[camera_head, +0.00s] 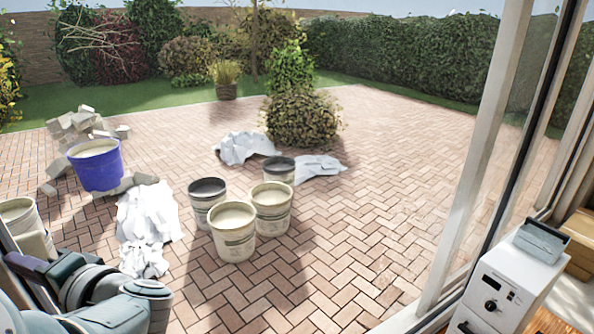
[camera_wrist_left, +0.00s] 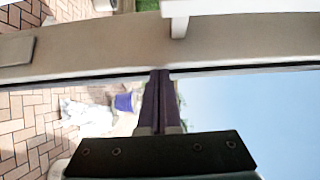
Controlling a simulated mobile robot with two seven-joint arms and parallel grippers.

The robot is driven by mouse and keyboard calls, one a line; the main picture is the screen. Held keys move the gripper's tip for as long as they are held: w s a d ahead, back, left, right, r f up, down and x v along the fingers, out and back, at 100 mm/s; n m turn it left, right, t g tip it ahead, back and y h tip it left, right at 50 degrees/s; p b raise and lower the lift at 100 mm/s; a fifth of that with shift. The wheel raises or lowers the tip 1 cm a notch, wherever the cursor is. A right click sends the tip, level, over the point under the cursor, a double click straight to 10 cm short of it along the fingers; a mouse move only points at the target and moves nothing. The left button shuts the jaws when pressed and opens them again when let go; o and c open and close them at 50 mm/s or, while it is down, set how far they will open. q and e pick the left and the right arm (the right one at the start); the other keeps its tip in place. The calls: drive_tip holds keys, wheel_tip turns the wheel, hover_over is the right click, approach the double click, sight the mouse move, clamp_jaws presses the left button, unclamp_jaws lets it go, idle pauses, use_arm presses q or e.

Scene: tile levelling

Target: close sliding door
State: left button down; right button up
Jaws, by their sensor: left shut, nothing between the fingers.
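The doorway stands open in the head view, with brick paving showing through it. A pale upright frame (camera_head: 478,150) with glass beside it stands on the right. A pale frame strip (camera_head: 27,280) crosses the lower left, beside my left gripper (camera_head: 24,263). In the left wrist view, a wide beige door frame member (camera_wrist_left: 90,54) runs across the picture, with a white bar-like part (camera_wrist_left: 177,22) on it. The dark fingers of my left gripper (camera_wrist_left: 160,74) are together and empty, with tips at this member's edge; I cannot tell whether they touch. My right gripper is out of view.
Outside stand several buckets, including a blue one (camera_head: 95,165) and a cream one (camera_head: 233,232). White crumpled sheets (camera_head: 147,220) and a rubble heap (camera_head: 75,125) lie on the paving. A white appliance (camera_head: 505,285) stands inside at lower right.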

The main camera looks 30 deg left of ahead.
use_arm(q)
drive_tip(key=s+a, duration=0.5)
drive_tip(key=s, duration=0.4)
drive_tip(key=s+a, duration=0.6)
drive_tip(key=s, duration=0.4)
drive_tip(key=s+a+b, duration=0.1)
drive_tip(key=s+a, duration=0.4)
drive_tip(key=s, duration=0.5)
drive_tip(key=shift+s+a, duration=0.15)
drive_tip(key=shift+a, duration=0.25)
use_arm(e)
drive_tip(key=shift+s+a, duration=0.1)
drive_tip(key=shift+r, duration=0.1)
